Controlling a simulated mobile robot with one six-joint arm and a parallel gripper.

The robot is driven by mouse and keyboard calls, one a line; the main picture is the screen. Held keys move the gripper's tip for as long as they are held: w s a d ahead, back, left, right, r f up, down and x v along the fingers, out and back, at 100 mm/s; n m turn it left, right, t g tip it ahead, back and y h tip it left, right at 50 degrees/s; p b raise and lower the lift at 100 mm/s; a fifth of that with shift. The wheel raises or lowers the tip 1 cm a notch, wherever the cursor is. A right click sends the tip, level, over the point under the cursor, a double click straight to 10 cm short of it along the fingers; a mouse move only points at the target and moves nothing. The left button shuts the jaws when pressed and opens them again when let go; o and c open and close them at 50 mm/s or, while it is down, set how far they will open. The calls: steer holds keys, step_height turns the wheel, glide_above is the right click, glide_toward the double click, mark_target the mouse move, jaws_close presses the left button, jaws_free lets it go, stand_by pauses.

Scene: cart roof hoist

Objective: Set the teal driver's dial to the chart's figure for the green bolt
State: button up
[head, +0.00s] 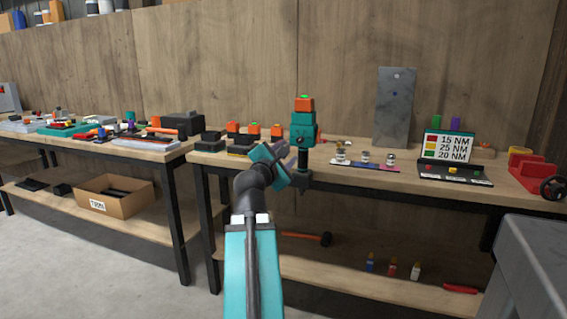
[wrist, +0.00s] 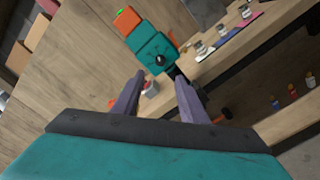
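The teal driver (head: 303,130) stands upright at the bench's front edge, with an orange block and a green light on top. In the wrist view the driver (wrist: 153,47) appears tilted, with a dark round knob (wrist: 160,60), seemingly the dial, facing me; its setting is too small to read. My gripper (wrist: 160,82) is open and empty, its two fingers short of the driver and below the knob in that view. In the head view my gripper (head: 288,158) is just left of the driver's lower part. The chart (head: 448,147) reads 15 NM, 25 NM and 20 NM beside small coloured squares.
A strip with small jars (head: 365,163) lies right of the driver. Orange-topped blocks (head: 254,130) stand to its left. A grey panel (head: 396,105) stands behind, and a red vise-like item (head: 532,172) sits at far right. A grey surface (head: 535,255) fills the lower right.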

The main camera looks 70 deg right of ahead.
steer(key=shift+a+f+b, duration=0.1)
steer(key=shift+a+b, duration=0.7)
steer(key=shift+a, duration=0.1)
